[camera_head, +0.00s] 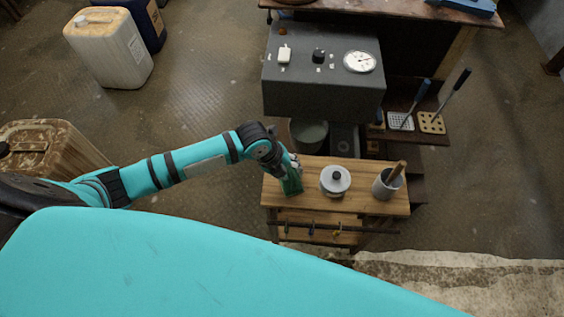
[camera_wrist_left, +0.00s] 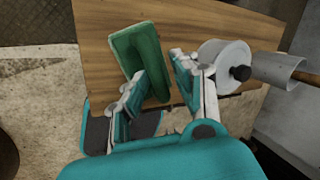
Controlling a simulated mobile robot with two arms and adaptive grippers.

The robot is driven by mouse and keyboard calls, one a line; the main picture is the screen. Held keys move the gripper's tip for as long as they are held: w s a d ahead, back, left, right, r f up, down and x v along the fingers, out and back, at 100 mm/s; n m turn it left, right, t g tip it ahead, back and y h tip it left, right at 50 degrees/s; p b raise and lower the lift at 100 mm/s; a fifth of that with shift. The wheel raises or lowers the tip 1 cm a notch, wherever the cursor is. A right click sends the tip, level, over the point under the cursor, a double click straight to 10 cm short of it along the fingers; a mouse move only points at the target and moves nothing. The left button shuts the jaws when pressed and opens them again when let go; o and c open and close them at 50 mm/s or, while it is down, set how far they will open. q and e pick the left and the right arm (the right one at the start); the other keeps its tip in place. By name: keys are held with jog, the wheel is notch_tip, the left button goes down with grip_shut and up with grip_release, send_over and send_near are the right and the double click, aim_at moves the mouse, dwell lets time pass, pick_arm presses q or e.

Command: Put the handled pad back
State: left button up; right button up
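A green pad-like block (camera_head: 291,185), which I take for the handled pad, is on the left part of the wooden bench top (camera_head: 313,172). My left gripper (camera_head: 293,174) is right over the pad's near side in the head view. My right gripper is not in view.
A lidded metal pot (camera_head: 335,180) and a cup with a wooden handle in it (camera_head: 387,184) stand right of the gripper. A rail with hooks (camera_head: 325,228) runs along the bench front. A grey gauge box (camera_head: 322,92) stands behind.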

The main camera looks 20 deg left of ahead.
pick_arm(q)
jog(key=v, duration=1)
jog(key=shift+r, duration=0.1)
